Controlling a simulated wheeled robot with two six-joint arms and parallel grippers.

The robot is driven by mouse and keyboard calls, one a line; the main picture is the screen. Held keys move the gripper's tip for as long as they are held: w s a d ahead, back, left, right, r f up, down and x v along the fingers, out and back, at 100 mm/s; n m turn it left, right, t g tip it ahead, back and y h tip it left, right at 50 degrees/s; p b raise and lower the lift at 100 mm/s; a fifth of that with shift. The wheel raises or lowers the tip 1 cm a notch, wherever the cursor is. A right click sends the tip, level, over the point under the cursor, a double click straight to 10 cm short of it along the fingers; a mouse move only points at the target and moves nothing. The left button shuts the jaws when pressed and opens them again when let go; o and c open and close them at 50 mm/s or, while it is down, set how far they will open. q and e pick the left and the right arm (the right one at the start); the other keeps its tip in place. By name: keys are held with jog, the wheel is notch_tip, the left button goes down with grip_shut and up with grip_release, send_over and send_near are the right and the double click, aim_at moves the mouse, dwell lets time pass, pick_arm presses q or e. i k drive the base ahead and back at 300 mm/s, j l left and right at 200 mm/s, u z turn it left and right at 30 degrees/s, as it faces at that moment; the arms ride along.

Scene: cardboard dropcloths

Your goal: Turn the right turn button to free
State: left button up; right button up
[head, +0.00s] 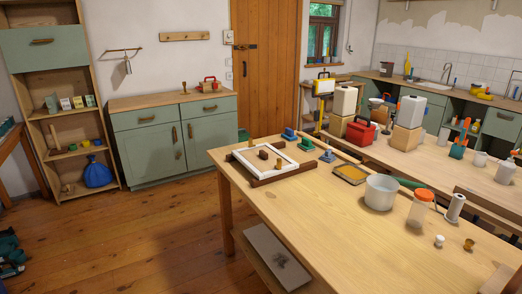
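A white rectangular frame (243,165) lies on dark wooden strips (290,174) at the far left part of the long wooden table. Small brown pieces sit on or inside it: a reddish block (263,154), an ochre upright piece (278,163) and another brown piece (279,145) at its far right side. Any of these may be a turn button, but they are too small for me to tell which is the right one or how it is turned. Neither of my grippers shows in the head view.
The table (340,235) also holds a white pot (381,192), an orange-lidded jar (420,208), a paper roll (455,208), a shallow tray (350,174) and blue and green blocks near the frame. Wooden floor (150,235) is open left of the table.

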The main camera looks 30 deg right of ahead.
aim_at(278, 165)
jog(key=i+z, duration=0.3)
jog(key=i, duration=0.25)
jog(key=i+z, duration=0.3)
jog(key=i, duration=0.25)
jog(key=i+j+z, duration=0.3)
jog(key=i, duration=0.2)
